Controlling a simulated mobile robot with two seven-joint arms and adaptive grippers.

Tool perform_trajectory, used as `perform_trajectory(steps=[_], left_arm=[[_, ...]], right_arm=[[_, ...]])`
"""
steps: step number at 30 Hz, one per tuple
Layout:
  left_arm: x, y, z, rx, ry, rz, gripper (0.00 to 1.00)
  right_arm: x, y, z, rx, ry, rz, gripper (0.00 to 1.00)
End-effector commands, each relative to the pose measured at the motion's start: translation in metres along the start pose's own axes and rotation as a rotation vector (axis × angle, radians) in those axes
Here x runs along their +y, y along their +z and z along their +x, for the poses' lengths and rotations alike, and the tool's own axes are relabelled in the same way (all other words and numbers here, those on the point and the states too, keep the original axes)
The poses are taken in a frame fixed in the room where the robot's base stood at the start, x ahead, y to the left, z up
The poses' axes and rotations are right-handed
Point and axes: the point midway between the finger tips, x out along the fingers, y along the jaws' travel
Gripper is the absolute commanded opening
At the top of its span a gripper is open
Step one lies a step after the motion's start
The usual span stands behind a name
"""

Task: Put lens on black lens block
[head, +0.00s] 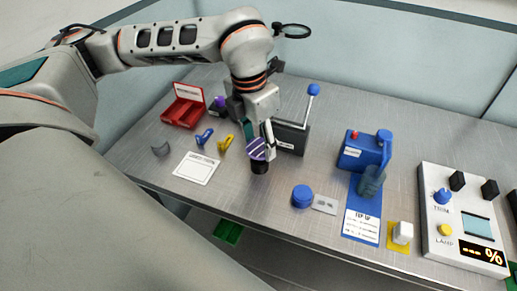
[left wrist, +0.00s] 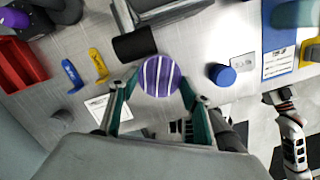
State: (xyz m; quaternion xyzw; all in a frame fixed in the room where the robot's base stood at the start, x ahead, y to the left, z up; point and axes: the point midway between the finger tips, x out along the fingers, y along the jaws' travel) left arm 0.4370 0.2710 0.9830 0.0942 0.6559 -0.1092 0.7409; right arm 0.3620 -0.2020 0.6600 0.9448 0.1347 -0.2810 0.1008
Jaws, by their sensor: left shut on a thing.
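A purple disc with white stripes, the lens (head: 258,149), is between the fingers of my left gripper (head: 262,142). In the left wrist view the lens (left wrist: 160,76) shows face on, with a fingertip at each side, and the left gripper (left wrist: 158,88) is shut on it. In the head view the lens is tilted, right above a short black cylinder, the lens block (head: 259,167). I cannot tell whether the two touch. In the left wrist view the lens hides what is under it. My right gripper is not clearly visible in either view.
Behind the gripper stands a black box (head: 290,138) with a blue-knobbed lever. To the left are a red box (head: 184,106), blue and yellow pieces and a white card (head: 197,168). To the right are a blue cylinder (head: 302,196), a blue device and a control panel (head: 462,222).

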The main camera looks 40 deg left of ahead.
Motion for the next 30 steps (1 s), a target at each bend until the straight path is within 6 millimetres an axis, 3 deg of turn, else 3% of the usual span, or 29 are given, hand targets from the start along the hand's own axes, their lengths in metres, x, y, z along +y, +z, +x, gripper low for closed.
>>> perform_trajectory(steps=[6,18,19,21,30], left_arm=[[0.000,-0.005,0.031,0.004,0.000,0.000,0.33],[0.000,-0.005,0.036,0.001,0.000,0.000,0.33],[0.000,-0.005,0.036,0.001,0.000,0.000,0.50],[0.000,-0.005,0.035,0.001,0.000,0.000,0.64],[0.000,-0.005,0.035,0.001,0.000,0.000,0.64]], right_arm=[[-0.001,0.000,0.000,0.000,0.000,0.002,0.40],[-0.002,0.006,0.003,-0.005,-0.002,0.002,0.40],[-0.002,0.006,0.003,-0.006,-0.002,0.002,0.40],[-0.002,0.007,0.002,-0.008,-0.002,0.002,0.40],[-0.002,0.007,0.002,-0.008,-0.002,0.002,0.40]])
